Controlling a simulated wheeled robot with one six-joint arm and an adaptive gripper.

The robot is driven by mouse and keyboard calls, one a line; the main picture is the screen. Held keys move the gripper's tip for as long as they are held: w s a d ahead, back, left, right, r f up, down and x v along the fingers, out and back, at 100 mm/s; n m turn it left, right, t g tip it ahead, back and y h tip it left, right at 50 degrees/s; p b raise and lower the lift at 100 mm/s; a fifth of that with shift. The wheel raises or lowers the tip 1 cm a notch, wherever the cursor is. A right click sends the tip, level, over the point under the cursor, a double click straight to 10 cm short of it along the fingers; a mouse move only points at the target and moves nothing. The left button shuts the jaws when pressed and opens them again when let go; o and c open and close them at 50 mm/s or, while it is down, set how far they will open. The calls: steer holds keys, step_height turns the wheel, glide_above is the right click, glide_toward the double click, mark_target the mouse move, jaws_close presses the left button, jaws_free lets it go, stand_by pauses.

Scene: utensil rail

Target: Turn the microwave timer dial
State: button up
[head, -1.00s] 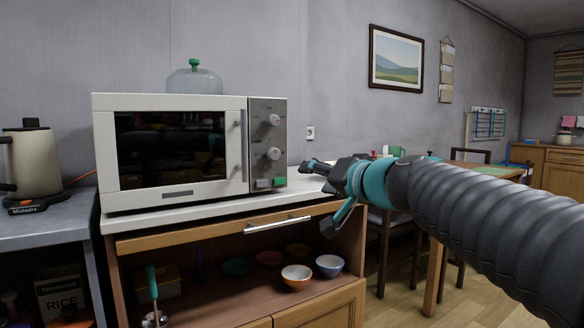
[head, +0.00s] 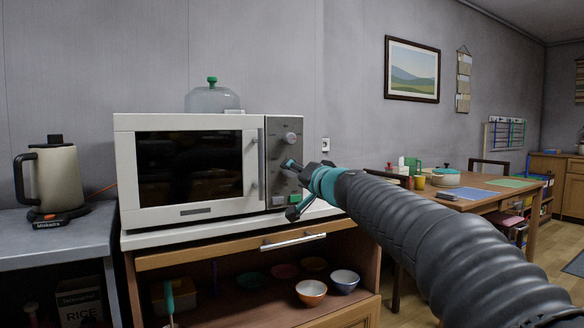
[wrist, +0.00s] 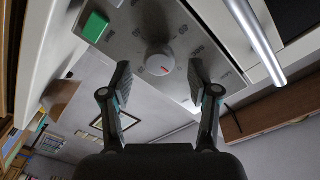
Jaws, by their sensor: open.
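The white microwave (head: 185,215) stands on the cabinet counter, with a grey control panel (head: 272,135) at its right. An upper round dial (head: 291,138) shows in the head view; the lower dial is hidden behind my gripper (head: 289,187). In the wrist view one silver dial (wrist: 160,64) with a red mark lies ahead, between the open fingers of my gripper (wrist: 160,84). The fingers appear apart from it, and nothing is held.
The door handle (head: 254,165) stands out left of the panel. A green button (wrist: 95,26) is near the dial. A glass dome (head: 211,99) sits on top of the microwave. A drawer handle (head: 294,241) juts out below. A kettle (head: 50,180) stands left.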

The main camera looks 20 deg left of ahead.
steer(key=shift+p+x, duration=0.45)
steer(key=shift+x, duration=0.95)
steer(key=shift+d, duration=0.1)
steer(key=c, duration=1.2)
steer(key=shift+o, duration=0.2)
